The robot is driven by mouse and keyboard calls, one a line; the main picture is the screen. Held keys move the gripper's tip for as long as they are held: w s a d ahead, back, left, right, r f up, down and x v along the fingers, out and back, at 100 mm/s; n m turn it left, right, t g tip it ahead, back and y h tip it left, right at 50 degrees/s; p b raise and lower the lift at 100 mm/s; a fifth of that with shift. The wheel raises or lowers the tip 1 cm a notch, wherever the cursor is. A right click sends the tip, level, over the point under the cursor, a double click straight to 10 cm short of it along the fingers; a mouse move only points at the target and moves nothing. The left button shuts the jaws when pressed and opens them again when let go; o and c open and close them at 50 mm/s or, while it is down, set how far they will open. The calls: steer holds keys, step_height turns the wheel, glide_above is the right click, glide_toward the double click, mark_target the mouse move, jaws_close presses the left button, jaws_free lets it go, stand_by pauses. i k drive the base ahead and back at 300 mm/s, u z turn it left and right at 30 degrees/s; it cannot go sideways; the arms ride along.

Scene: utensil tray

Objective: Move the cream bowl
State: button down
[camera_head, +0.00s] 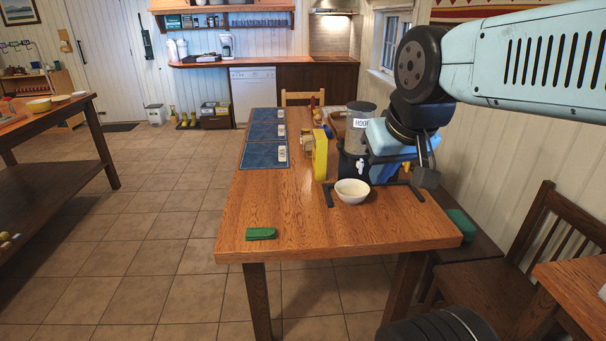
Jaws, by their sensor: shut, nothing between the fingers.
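The cream bowl (352,193) stands upright on the wooden table (290,218), in front of a drinks dispenser (359,122) with a small white tap. The bowl is empty as far as I can see. My gripper (428,178) is above the right side of the table, to the right of the bowl and apart from it. Its dark fingers are shut and hold nothing. My arm hides part of the dispenser and the table behind it.
A dark bracket-like frame (415,192) lies around the bowl's area. A yellow upright box (320,155) stands behind left of the bowl. A green block (261,234) lies at the front left. Blue mats (262,150) line the left edge. The front middle is clear.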

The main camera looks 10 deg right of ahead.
mark_target(351, 191)
steer(key=u, duration=0.05)
steer(key=i, duration=1.1)
steer(key=z, duration=0.3)
